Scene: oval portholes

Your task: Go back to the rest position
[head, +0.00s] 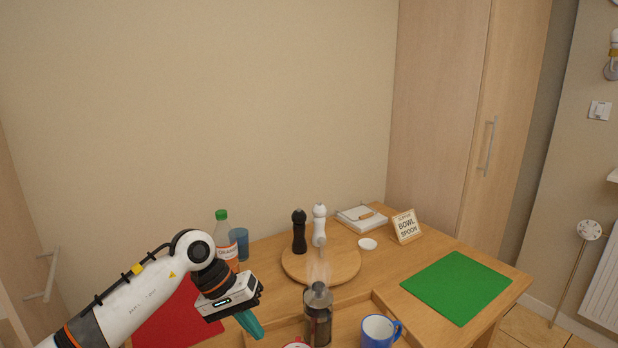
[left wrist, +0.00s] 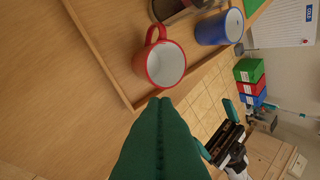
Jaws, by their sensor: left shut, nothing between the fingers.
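My left gripper (head: 250,322) is above the table's front left part in the head view, its teal fingers pointing down and right. In the left wrist view, its green fingers (left wrist: 158,105) are together with nothing between them. Their tips appear near the red mug (left wrist: 165,64), beside the tray edge; I cannot tell the exact gap. My right gripper (left wrist: 220,134) shows at the right of the left wrist view, with two teal fingers apart and nothing visible between them. It is not in the head view.
A wooden tray (head: 350,313) holds a dark press (head: 318,322) and a blue mug (head: 379,333). A round board (head: 340,270) carries black (head: 299,235) and white mills. A bottle (head: 222,232) and blue cup (head: 240,243) stand behind my left arm. A green mat (head: 457,286) lies clear at right.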

